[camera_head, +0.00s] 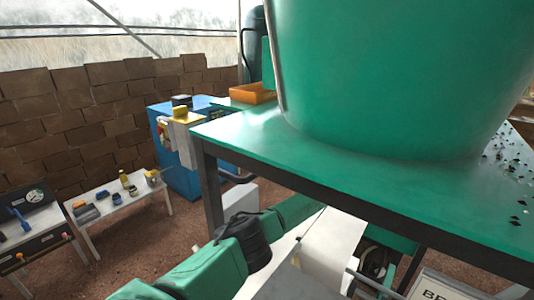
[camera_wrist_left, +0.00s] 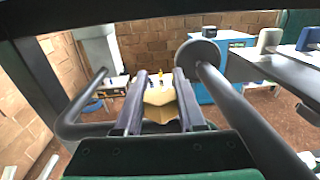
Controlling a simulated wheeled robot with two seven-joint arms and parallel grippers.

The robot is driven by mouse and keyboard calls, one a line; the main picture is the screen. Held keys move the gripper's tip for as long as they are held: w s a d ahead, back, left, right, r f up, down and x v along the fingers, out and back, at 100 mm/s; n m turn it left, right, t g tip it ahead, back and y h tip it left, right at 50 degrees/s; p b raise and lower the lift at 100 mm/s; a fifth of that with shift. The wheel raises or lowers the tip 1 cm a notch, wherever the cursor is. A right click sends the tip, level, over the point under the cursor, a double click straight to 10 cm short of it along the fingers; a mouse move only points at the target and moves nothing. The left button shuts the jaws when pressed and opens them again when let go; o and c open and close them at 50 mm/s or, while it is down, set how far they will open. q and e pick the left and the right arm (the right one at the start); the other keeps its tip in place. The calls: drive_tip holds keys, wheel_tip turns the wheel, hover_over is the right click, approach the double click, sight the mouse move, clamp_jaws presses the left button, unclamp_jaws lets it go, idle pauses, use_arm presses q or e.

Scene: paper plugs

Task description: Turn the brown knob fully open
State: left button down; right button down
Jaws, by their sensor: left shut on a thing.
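In the left wrist view, my left gripper (camera_wrist_left: 160,80) has its two dark fingers closed on a tan-brown faceted piece, which appears to be the brown knob (camera_wrist_left: 160,110). The knob sits between the fingers, and its sides are partly covered by them. How far it is turned I cannot tell. In the head view, my left arm reaches in from the lower left toward the underside of the green table (camera_head: 235,133). The gripper and the knob are hidden there. My right gripper is in neither view.
A large green tub (camera_head: 390,75) stands on the green table. Grey bars (camera_wrist_left: 245,115) run close beside my left fingers in the wrist view. A blue cabinet (camera_head: 205,177) and a small white table (camera_head: 120,195) with tools stand farther back by a brick wall (camera_head: 100,110).

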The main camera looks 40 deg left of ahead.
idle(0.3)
use_arm(q)
drive_tip(key=c, duration=0.5)
unclamp_jaws()
drive_tip(key=shift+a, duration=0.1)
drive_tip(key=d+b, duration=0.3)
drive_tip(key=d, duration=0.4)
drive_tip(key=shift+w+d+b, duration=0.3)
